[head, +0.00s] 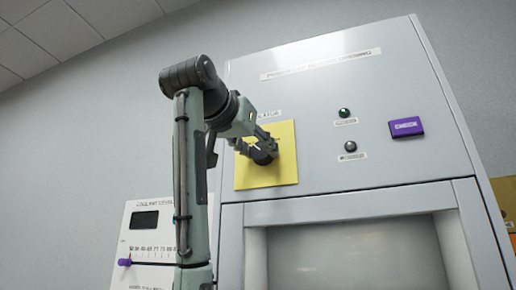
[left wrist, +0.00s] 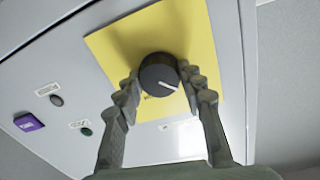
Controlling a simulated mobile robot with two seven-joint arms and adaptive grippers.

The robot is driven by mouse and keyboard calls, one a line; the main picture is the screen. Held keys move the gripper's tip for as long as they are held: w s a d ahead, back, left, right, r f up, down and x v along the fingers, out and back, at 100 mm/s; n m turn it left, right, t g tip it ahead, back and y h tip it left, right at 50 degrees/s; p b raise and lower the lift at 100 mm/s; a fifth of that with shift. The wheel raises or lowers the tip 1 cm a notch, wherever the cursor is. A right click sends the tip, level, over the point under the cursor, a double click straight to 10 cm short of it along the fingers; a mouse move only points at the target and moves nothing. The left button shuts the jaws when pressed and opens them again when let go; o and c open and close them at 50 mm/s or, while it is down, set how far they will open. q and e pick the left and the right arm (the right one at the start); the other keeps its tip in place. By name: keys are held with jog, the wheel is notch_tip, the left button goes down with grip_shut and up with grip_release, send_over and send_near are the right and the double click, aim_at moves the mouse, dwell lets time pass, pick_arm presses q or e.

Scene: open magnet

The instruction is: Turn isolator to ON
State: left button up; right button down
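The isolator is a dark round knob (left wrist: 157,70) with a white pointer line, on a yellow square plate (head: 282,171) on the grey cabinet front. In the left wrist view the plate (left wrist: 120,45) fills the upper middle, and the pointer line slants toward the lower right. My left gripper (head: 262,147) is at the knob, its two fingers (left wrist: 160,82) on opposite sides of it with their tips against its rim. In the head view the gripper partly covers the knob (head: 265,155). Markings near the knob are too small to read. My right gripper is not in view.
Right of the plate are two dark round indicators (head: 344,113) (head: 351,146) with labels, and a purple button (head: 406,127). A white panel with a dark display (head: 144,220) and a purple slider (head: 124,262) is at lower left. Below is a recessed window (head: 350,258).

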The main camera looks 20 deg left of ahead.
pick_arm(q)
jog(key=c, duration=0.4)
